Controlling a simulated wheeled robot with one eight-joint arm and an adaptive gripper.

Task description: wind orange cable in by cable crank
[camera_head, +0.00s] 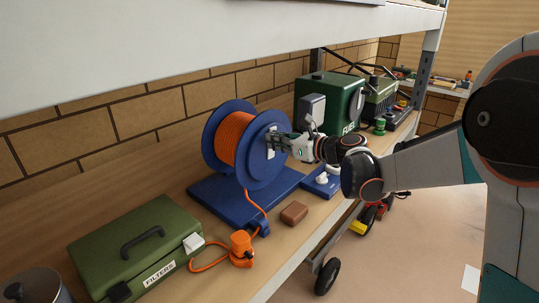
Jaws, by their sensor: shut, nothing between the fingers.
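A blue cable reel (261,164) stands on a blue base plate (215,200) on the shelf, with orange cable (235,137) wound on its drum. A length of the cable runs down from the reel, over the base's front and in a loop to an orange plug (241,246) on the shelf. My gripper (274,143) is at the right face of the reel, its fingers shut with nothing between them. The crank is hard to make out there; a pale piece on the reel's face beside the fingers may be part of it. I cannot tell whether the fingers touch it.
A green filter case (135,243) and a metal tin (40,287) stand at the left. A brown block (294,212) lies in front of the reel. A dark green box (328,92) stands behind my gripper. A shelf board (200,45) hangs above.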

